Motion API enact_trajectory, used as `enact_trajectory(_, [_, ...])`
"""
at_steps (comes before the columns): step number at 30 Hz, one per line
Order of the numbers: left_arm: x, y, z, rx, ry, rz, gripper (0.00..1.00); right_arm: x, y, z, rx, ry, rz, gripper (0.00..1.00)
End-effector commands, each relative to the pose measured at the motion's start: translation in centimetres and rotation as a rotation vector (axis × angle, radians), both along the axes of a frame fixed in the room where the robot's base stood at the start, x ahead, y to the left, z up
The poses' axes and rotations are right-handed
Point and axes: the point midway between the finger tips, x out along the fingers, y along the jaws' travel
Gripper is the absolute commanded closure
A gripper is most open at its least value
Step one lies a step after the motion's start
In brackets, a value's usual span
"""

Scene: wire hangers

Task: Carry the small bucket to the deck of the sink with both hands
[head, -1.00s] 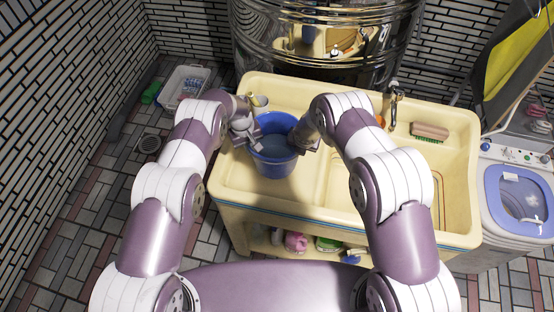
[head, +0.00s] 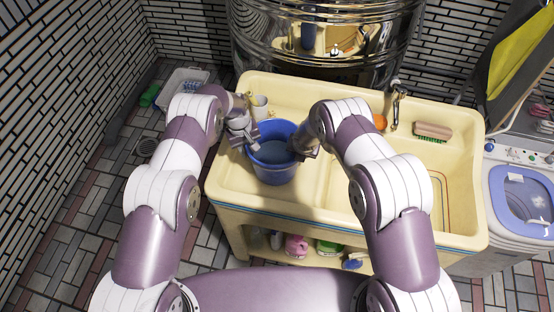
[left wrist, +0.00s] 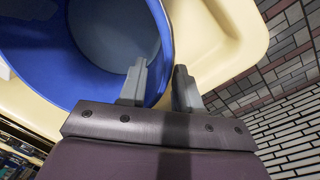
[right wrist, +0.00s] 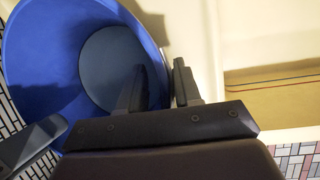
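The small blue bucket (head: 274,172) is upright over the left deck of the cream sink (head: 225,170); whether its base touches the deck is unclear. My left gripper (head: 250,143) is at its left rim. In the left wrist view the left gripper (left wrist: 160,82) has one finger inside the bucket wall (left wrist: 90,70) and one outside, closed in on it. My right gripper (head: 300,152) is at the right rim, its tips partly hidden by the arm. In the right wrist view the right gripper (right wrist: 160,88) straddles the bucket wall (right wrist: 40,60) likewise.
A pale cup (head: 260,106) stands close behind the bucket. The tap (head: 396,100), an orange ball-like thing (head: 380,121) and a brush (head: 433,131) are along the sink's back. A washing machine (head: 510,190) stands at the right. A tray (head: 185,80) lies on the floor at left.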

Motion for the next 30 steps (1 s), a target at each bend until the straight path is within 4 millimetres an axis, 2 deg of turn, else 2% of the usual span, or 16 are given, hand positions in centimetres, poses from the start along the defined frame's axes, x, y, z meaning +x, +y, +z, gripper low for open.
enact_trajectory(1, [0.0, 0.2, 1.5, 0.000, -0.002, 0.000, 0.67, 0.0, 0.0, 0.0, 0.000, 0.000, 0.000, 0.67])
enact_trajectory(6, [-0.2, 0.7, 5.8, 0.000, -0.002, 0.000, 0.67, 0.0, 0.0, 0.0, 0.000, 0.000, 0.000, 0.67])
enact_trajectory(10, [-0.3, 0.9, 7.7, 0.000, -0.002, 0.000, 0.67, 0.0, 0.0, 0.0, 0.000, 0.000, 0.000, 0.67])
enact_trajectory(13, [-0.4, 1.0, 8.4, 0.000, 0.000, 0.000, 0.67, -0.1, 0.0, 0.3, 0.000, 0.000, 0.000, 0.67])
enact_trajectory(16, [-0.4, 1.0, 8.5, 0.000, 0.000, 0.000, 0.67, -0.5, 0.0, 1.6, 0.000, -0.002, 0.000, 0.67])
enact_trajectory(24, [-0.4, 1.0, 8.5, 0.000, 0.000, 0.000, 0.67, -3.3, 0.1, 7.9, 0.001, -0.003, 0.001, 0.67])
enact_trajectory(30, [-0.4, 1.0, 8.5, 0.000, 0.000, 0.000, 0.67, -4.7, 0.0, 10.7, 0.000, -0.002, 0.000, 0.67])
